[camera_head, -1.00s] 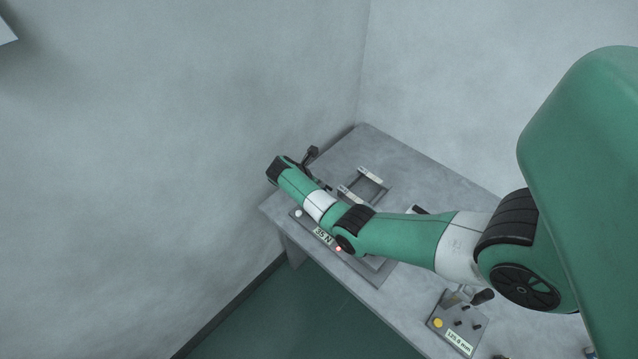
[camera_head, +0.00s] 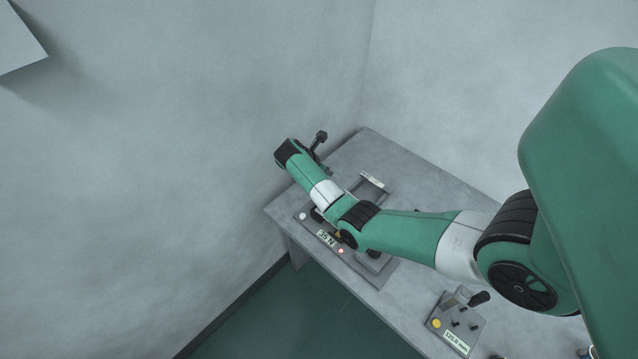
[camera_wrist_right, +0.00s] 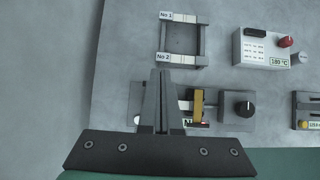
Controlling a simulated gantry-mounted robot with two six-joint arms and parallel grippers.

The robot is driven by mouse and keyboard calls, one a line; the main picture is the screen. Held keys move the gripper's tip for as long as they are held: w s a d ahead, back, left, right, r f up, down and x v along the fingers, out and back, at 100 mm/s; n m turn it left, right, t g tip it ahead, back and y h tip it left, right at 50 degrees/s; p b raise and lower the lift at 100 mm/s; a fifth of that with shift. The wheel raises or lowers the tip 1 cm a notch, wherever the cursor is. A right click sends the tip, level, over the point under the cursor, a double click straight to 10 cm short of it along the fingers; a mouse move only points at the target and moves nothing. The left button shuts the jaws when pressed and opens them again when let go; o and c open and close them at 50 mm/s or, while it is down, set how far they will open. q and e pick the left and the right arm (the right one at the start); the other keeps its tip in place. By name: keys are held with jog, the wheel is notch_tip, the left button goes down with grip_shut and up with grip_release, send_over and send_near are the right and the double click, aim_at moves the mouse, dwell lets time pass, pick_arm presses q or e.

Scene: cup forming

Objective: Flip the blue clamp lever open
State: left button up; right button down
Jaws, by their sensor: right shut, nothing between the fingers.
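I cannot make out the blue clamp lever in either view; no blue lever shows. My right gripper (camera_wrist_right: 161,75) is shut with nothing between its fingers. In the right wrist view its fingers stand in front of a grey device (camera_wrist_right: 225,108) with a black knob and a brass-coloured upright piece (camera_wrist_right: 198,106), hiding part of it. In the head view my right arm reaches over the table and hides part of a panel (camera_head: 378,281) reading 35 N. My left gripper is not in view.
A grey frame (camera_wrist_right: 204,42) labelled No 1 and No 2 lies beyond the fingers. A box (camera_wrist_right: 262,50) marked 180 °C, with a red knob, stands right of it. A panel (camera_head: 440,336) reading 125.0 mm sits near the table's front edge. The table's far part (camera_head: 420,175) is clear.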

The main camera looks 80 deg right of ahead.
jog(key=shift+s+d+r, duration=0.3)
jog(key=shift+d+r, duration=0.1)
jog(key=shift+r, duration=0.1)
jog(key=shift+s+d+r, duration=0.25)
jog(key=shift+d+r, duration=0.15)
jog(key=shift+r, duration=0.1)
